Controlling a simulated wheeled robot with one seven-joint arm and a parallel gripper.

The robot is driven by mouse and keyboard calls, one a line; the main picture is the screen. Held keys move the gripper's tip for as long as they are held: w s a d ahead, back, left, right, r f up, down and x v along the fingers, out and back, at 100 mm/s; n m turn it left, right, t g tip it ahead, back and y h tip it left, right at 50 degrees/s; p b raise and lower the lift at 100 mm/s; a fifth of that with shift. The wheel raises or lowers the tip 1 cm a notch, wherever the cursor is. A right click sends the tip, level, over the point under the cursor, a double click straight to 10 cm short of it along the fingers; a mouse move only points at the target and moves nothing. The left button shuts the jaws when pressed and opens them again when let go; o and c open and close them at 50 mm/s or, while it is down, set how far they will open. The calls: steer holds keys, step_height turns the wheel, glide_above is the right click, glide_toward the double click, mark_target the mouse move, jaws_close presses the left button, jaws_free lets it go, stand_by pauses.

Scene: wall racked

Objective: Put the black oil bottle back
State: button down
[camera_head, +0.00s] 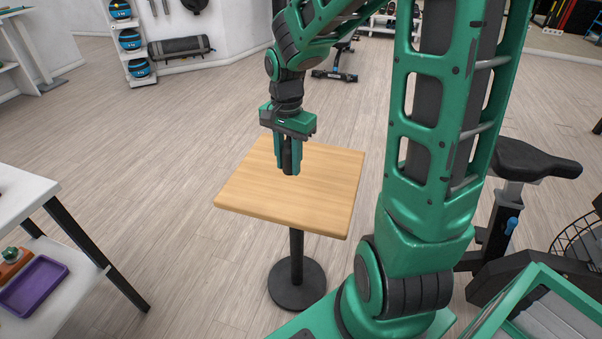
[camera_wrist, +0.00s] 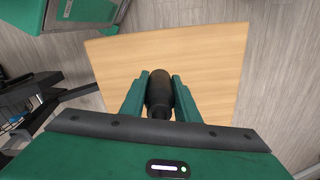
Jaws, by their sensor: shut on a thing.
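The black oil bottle (camera_wrist: 159,91) is between the two green fingers of my gripper (camera_wrist: 160,90) in the wrist view. My gripper is shut on it. In the head view my gripper (camera_head: 289,165) points down over the small wooden table (camera_head: 325,190), and the dark bottle (camera_head: 287,158) shows between the fingers. The fingers hide part of the bottle. I cannot tell whether its lower end touches the tabletop.
A white table (camera_head: 30,195) with a lower shelf stands at the left, with a purple tray (camera_head: 35,287) on that shelf. A rack of blue-banded balls (camera_head: 130,40) stands at the back left. An exercise bike (camera_head: 520,170) is at the right. Open floor surrounds the wooden table's left side.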

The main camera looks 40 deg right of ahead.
steer(key=shift+d, duration=0.1)
glide_above(305, 175)
step_height(305, 175, down, 7)
steer(key=shift+f, duration=1.8)
steer(key=shift+f, duration=0.15)
steer(key=c, duration=1.4)
jaws_free()
steer(key=shift+o, duration=0.2)
